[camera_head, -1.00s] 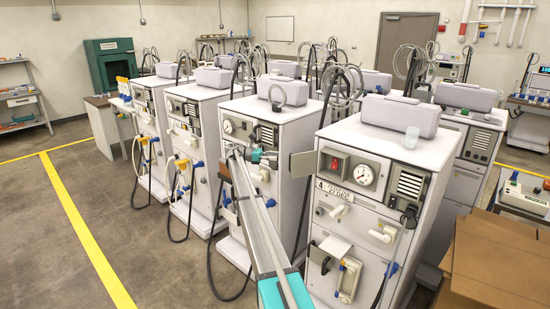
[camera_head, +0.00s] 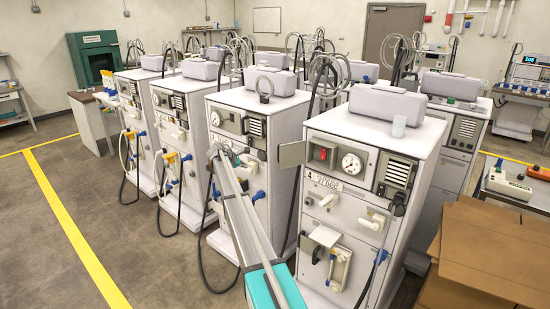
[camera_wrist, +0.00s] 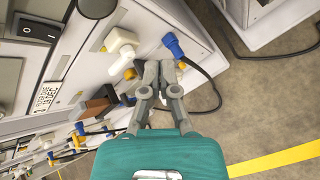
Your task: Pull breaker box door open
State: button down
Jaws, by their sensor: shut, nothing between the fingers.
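The nearest white machine has a small breaker box (camera_head: 322,154) with a red switch on its upper front. A grey flat door (camera_head: 292,153) stands swung out at the box's left side, leaving the switch exposed. My gripper (camera_wrist: 158,82) shows in the wrist view with its grey fingers together and nothing between them. It is in front of a white machine's front, apart from a white knob (camera_wrist: 121,42) and a blue connector (camera_wrist: 173,44). In the head view my arm reaches toward the second machine, left of the door; the fingers are not clear there.
A black rocker switch (camera_wrist: 38,30) is at the wrist view's upper left. Dark hoses hang from the machine fronts. Cardboard boxes (camera_head: 495,245) stand at the right. Open floor with a yellow line (camera_head: 75,230) lies to the left.

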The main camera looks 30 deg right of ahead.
jog(key=w+a+r+m+t+y, duration=0.1)
jog(key=w+a+m+t+y, duration=0.1)
jog(key=w+a+t+y, duration=0.3)
jog(key=w+a+r+m+t+y, duration=0.1)
jog(key=w+a+m+t, duration=0.1)
jog(key=a+t, duration=0.35)
jog(key=s+a+r+m+t+b, duration=0.1)
jog(key=a+r+m+t, duration=0.45)
jog(key=r+m, duration=0.4)
jog(key=s+d+r+m+g+h, duration=0.25)
jog(key=s+m+h, duration=0.35)
jog(key=m, duration=0.3)
jog(key=s+d+r+m+g+h, duration=0.1)
jog(key=s+d+r+m+h, duration=0.35)
jog(key=m, duration=0.45)
jog(key=s+d+f+m+g+h, duration=0.1)
jog(key=s+f+m+g, duration=0.3)
jog(key=s+m+g, duration=0.3)
jog(key=s+d+f+m+g+h, duration=0.1)
jog(key=s+f+m+g+h, duration=0.1)
jog(key=s+f+m+g, duration=0.2)
jog(key=s+m+g, duration=0.3)
jog(key=s+m, duration=0.1)
jog(key=m, duration=0.1)
jog(key=shift+s+d+f+m+b, duration=0.2)
jog(key=shift+s+d+m+b, duration=0.15)
jog(key=shift+d+b, duration=0.05)
